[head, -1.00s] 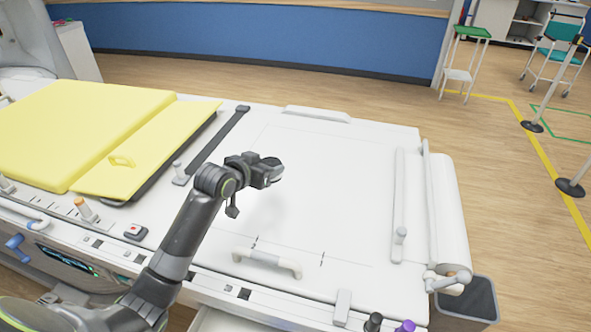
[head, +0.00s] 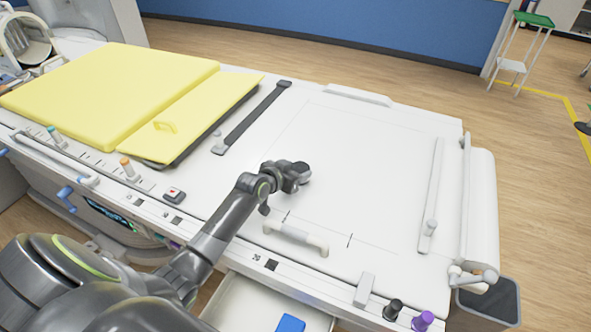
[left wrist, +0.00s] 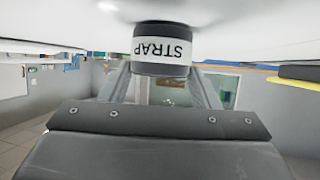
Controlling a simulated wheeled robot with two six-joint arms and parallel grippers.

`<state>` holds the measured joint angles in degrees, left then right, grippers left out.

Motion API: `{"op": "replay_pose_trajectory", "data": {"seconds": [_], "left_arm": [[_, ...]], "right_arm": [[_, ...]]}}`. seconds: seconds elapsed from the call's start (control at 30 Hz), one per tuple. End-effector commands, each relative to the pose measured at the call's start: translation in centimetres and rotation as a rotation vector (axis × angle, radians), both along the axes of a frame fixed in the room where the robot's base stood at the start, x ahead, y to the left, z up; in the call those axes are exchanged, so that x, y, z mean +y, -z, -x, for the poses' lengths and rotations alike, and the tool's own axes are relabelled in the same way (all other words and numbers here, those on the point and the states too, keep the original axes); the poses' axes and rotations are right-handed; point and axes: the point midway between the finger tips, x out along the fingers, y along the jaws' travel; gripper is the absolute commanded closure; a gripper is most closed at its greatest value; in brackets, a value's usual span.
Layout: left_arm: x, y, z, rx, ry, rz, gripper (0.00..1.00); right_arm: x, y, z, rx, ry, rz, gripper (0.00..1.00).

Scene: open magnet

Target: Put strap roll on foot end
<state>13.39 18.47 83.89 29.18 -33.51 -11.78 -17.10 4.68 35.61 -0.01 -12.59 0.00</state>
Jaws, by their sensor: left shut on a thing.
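My left gripper (head: 297,176) is over the white table top (head: 385,150), behind the front handle and right of the dark flat strap. It is shut on the strap roll (left wrist: 162,50), a dark cylinder with a white label reading STRAP, upside down in the left wrist view. The roll sits between the two grey fingers, close to the white surface; I cannot tell whether it touches. In the head view the gripper mostly hides the roll. The right part of the table top, with thin outlines, is bare. My right gripper is not in view.
A yellow pad (head: 115,90) covers the table's left part. A white handle (head: 295,238) stands at the front edge. A white rail (head: 432,195) and a roller (head: 484,205) are at the right end. An open drawer with a blue block (head: 290,323) is below.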

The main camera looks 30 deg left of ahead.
Motion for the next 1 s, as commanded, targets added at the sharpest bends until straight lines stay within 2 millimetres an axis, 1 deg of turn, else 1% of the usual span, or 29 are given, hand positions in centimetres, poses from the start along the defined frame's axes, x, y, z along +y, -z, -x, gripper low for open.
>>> {"op": "replay_pose_trajectory", "data": {"seconds": [0.17, 0.27, 0.3, 0.47, 0.73, 0.83, 1.0], "left_arm": [[0.0, 0.0, 0.0, 0.0, 0.0, 0.0, 0.67], [0.0, 0.4, 0.0, 0.0, 0.0, 0.0, 0.67], [0.0, 0.4, 0.0, 0.0, 0.0, 0.0, 0.42], [0.0, 0.3, 0.0, 0.001, 0.0, 0.0, 0.22], [0.0, 0.2, 0.0, 0.001, 0.001, 0.0, 0.22], [0.0, -0.2, 0.0, 0.0, 0.001, 0.0, 0.22], [0.2, -0.7, 1.5, 0.001, 0.0, -0.001, 0.22]], "right_arm": [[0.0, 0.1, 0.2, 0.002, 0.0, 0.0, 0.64], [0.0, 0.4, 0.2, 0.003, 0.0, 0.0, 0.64], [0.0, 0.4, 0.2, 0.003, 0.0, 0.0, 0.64], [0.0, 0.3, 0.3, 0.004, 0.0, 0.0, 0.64], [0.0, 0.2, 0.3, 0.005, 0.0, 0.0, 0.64], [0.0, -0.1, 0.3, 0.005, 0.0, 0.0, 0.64], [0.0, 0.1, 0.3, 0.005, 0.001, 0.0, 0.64]]}}
